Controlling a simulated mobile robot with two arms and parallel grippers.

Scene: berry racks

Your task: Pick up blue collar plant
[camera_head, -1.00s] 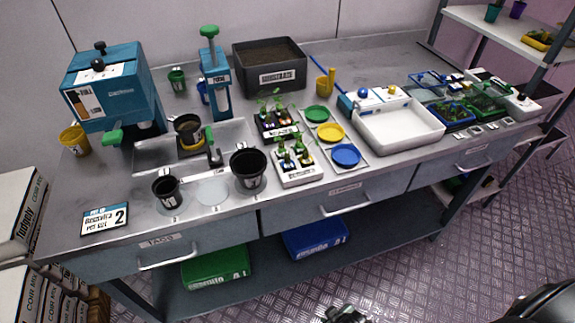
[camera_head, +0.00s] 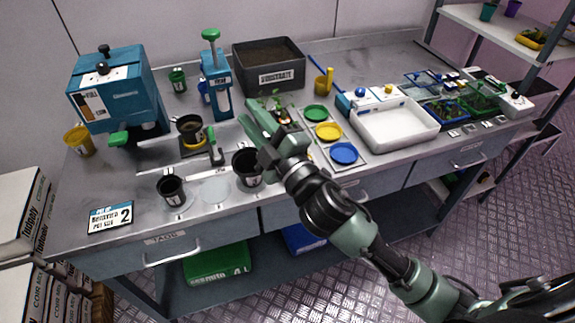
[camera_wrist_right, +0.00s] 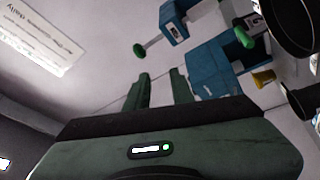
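Small green plants (camera_head: 278,103) stand in a dark rack on the bench in the head view. The front white rack with more plants is mostly hidden behind my right gripper and wrist. I cannot make out a blue collar on any plant. My right gripper (camera_head: 266,122) is over the rack area, between the black pot and the coloured dishes, as seen from the head. In the right wrist view its two fingers (camera_wrist_right: 163,90) stand apart with nothing between them. No plant shows in that view. My left gripper is not in view.
A black pot (camera_head: 246,167) stands left of my right wrist. Yellow (camera_head: 328,132), green and blue dishes lie to its right, with a white tray (camera_head: 395,130) beyond. A substrate bin (camera_head: 269,65) and blue machines (camera_head: 118,88) stand behind.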

